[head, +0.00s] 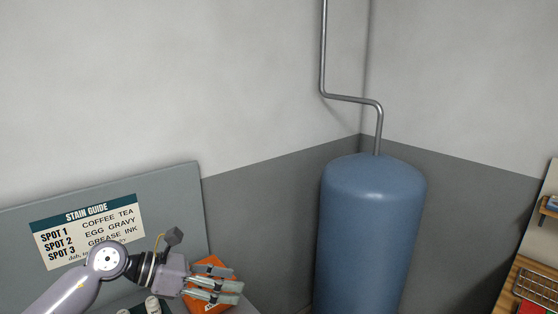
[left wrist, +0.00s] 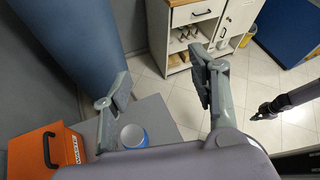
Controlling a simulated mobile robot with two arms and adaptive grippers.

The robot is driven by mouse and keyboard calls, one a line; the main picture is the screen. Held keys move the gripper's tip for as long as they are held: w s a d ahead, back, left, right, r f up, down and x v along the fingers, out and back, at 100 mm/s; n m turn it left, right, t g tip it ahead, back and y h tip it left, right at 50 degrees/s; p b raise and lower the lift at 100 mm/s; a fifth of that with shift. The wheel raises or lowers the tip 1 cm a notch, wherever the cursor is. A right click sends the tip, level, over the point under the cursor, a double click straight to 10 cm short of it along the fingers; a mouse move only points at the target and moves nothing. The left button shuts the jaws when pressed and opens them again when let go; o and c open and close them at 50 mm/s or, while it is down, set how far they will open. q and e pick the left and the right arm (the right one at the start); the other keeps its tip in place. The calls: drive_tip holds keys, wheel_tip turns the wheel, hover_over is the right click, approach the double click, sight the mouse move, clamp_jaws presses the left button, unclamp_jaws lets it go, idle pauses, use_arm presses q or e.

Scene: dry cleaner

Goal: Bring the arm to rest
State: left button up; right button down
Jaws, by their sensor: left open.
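My left arm comes in at the lower left of the head view. My left gripper (head: 222,290) is in front of an orange case and above a grey surface. In the left wrist view my left gripper (left wrist: 155,98) has its two fingers spread wide, with nothing held between them. My right gripper (left wrist: 264,112) shows as a small dark shape at the right of the left wrist view. Its jaws are too small to read. The right gripper does not show in the head view.
The orange case (left wrist: 40,152) with a black handle and a round blue-and-white container (left wrist: 133,136) sit near the left gripper on a grey top (left wrist: 163,115). A blue tank (head: 370,235) stands in the corner. A white cabinet (left wrist: 180,50) stands on the tiled floor.

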use_arm(q)
drive_tip(key=d+r+n+t+h, duration=0.4)
drive_tip(key=r+n+t, duration=0.5)
drive_tip(key=n, duration=0.5)
drive_tip(key=s+a+f+n+t+y, duration=0.2)
drive_tip(key=a+f+n+y, duration=0.6)
drive_tip(key=n, duration=0.4)
drive_tip(key=s+a+f+n+t+y, duration=0.1)
drive_tip(key=s+a+f+n+y, duration=0.2)
drive_tip(key=a+f+n+y, duration=0.6)
drive_tip(key=s+d+f+n+g, duration=0.2)
drive_tip(key=s+f+n+g, duration=0.4)
drive_tip(key=s+f, duration=0.5)
drive_tip(key=s+d+f+n+g, duration=0.2)
drive_tip(key=s+f+n+g, duration=0.35)
drive_tip(key=s, duration=0.85)
wheel_tip(320, 180, down, 36)
drive_tip(key=g+b, duration=0.2)
drive_tip(key=b, duration=1)
drive_tip(key=s+a+f+b, duration=0.1)
drive_tip(key=s+f+b, duration=0.4)
drive_tip(key=f, duration=0.9)
drive_tip(key=s+a+f+g+b, duration=0.1)
drive_tip(key=s+f+b, duration=0.4)
drive_tip(key=s+f, duration=0.7)
wheel_tip(320, 180, down, 2)
drive_tip(key=shift+a+f+m+h, duration=0.1)
drive_tip(key=shift+a+m+h, duration=0.2)
drive_tip(key=shift+a+m, duration=0.25)
